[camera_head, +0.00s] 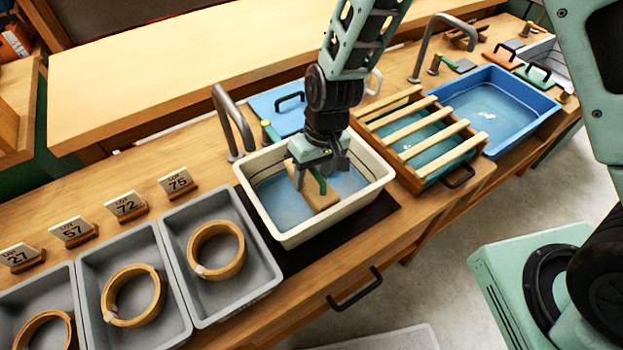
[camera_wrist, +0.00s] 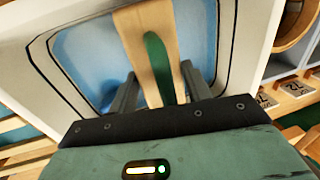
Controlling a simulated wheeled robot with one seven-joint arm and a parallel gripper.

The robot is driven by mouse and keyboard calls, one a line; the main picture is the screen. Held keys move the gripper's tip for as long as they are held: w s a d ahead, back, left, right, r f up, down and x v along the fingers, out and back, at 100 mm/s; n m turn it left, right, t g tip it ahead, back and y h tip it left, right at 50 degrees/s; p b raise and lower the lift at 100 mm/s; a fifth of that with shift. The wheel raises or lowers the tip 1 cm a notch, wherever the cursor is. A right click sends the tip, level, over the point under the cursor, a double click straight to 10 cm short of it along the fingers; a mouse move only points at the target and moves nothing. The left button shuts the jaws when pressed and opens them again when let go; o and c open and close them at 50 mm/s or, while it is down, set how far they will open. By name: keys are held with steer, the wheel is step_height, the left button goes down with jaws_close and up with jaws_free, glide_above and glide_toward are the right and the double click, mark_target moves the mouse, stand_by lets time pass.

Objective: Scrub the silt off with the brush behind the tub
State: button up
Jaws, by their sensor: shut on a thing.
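A cream tub (camera_head: 286,238) of bluish water stands mid-counter in the head view; its pale wall (camera_wrist: 237,50) also shows in the wrist view. My gripper (camera_head: 311,180) reaches down inside the tub. I cannot make out any silt.
Left of the tub are grey trays (camera_head: 268,280) with wooden rings (camera_head: 216,250) and numbered cards (camera_head: 175,182). A tap (camera_head: 232,120) and a blue board (camera_head: 277,107) stand behind. A slatted rack (camera_head: 425,130) and blue basin (camera_head: 520,112) are to the right.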

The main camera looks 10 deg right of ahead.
steer(key=shift+r+p, duration=1.65)
steer(key=shift+r, duration=0.75)
steer(key=shift+r, duration=0.1)
